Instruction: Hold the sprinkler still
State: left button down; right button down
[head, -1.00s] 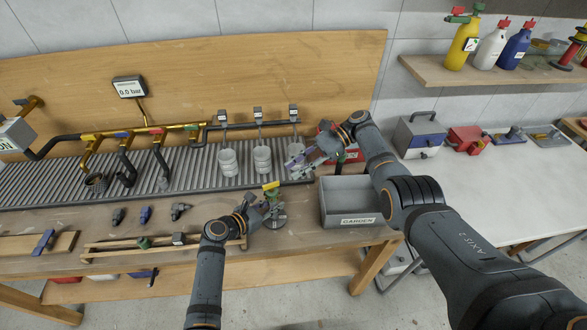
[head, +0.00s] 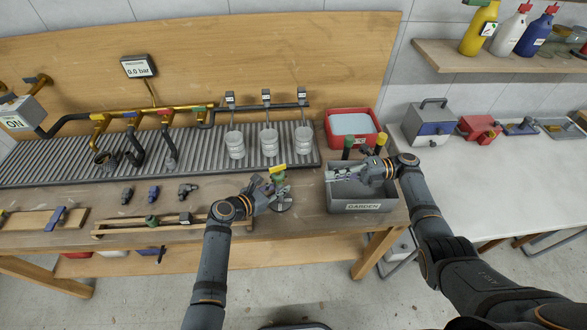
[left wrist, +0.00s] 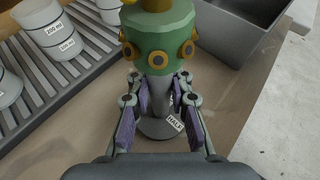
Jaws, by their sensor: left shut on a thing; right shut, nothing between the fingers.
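The sprinkler (head: 282,199) stands upright on the bench's front part, left of the garden bin. In the left wrist view it shows a green head (left wrist: 158,38) with brass nozzles, a grey stem and a round grey base with a label reading HALF. My left gripper (head: 270,188) is shut on the sprinkler's stem, just below the head; its fingers also show in the left wrist view (left wrist: 158,95). My right gripper (head: 333,175) is shut and empty, over the left part of the garden bin (head: 366,208).
Several white measuring cups (head: 268,142) stand on the ribbed drain tray (head: 60,170). A red tub (head: 351,126) sits behind the bin. Small fittings (head: 153,193) and a wooden rack (head: 160,225) lie at left. The gauge (head: 138,66) reads 0.0 bar.

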send_near(280, 168)
jog(key=s+a, duration=0.5)
jog(key=shift+w+a, duration=0.3)
jog(key=shift+w, duration=0.55)
jog(key=shift+w+a, duration=0.3)
jog(key=shift+w, duration=0.55)
jog(key=shift+w, duration=1.35)
jog(key=shift+w+a, duration=0.2)
jog(key=shift+s, duration=0.15)
